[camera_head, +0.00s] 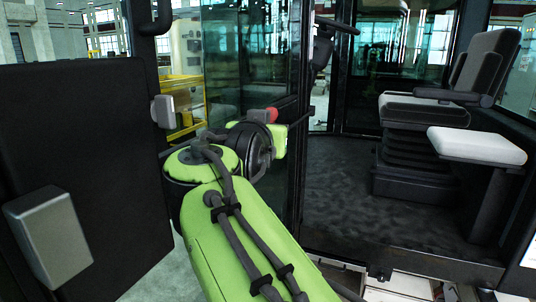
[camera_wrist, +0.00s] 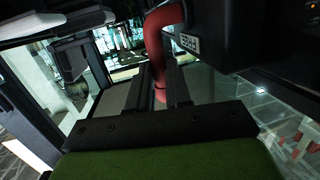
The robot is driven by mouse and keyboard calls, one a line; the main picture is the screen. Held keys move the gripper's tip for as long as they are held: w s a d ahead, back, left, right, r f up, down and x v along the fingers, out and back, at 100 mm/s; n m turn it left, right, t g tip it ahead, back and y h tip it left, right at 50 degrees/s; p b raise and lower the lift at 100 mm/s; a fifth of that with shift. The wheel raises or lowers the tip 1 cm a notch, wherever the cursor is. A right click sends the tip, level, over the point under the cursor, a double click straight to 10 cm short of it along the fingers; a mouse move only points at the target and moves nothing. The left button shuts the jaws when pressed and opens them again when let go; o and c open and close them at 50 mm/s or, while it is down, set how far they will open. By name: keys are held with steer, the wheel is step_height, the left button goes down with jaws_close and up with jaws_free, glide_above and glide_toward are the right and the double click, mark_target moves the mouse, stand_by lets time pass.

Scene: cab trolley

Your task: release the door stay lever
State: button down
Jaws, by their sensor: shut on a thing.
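The door stay lever is a red, bent bar (camera_wrist: 163,38) in the wrist view. It comes down from beside a dark box and its lower end lies between the two dark fingers of my gripper (camera_wrist: 161,88), which are shut on it. In the head view only a small red end of the lever (camera_head: 272,114) shows, just above my green wrist. My fingers are mostly hidden there. The glass cab door (camera_head: 245,60) with its dark frame stands behind my wrist.
The cab seat (camera_head: 440,95) and a white-topped armrest pad (camera_head: 477,146) are at the right, beyond open dark floor (camera_head: 350,190). A black panel (camera_head: 85,150) with grey blocks stands close at the left. Yellow railing (camera_head: 183,105) shows behind the door.

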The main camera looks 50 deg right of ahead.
steer(key=shift+s+a+f+t+h+b, duration=0.1)
steer(key=shift+s+f+t+h+b, duration=0.1)
steer(key=shift+h+b, duration=0.4)
steer(key=shift+s+a+f+t+h+b, duration=0.1)
steer(key=shift+s+h+b, duration=0.1)
steer(key=shift+b, duration=0.65)
steer(key=shift+r, duration=0.1)
steer(key=c, duration=1.1)
jaws_free()
steer(key=shift+s, duration=0.1)
steer(key=shift+o, duration=0.2)
steer(key=shift+w, duration=0.25)
steer(key=shift+s+a, duration=0.1)
steer(key=shift+a, duration=0.05)
steer(key=p+v, duration=0.1)
steer(key=v, duration=1.4)
steer(key=shift+a, duration=0.4)
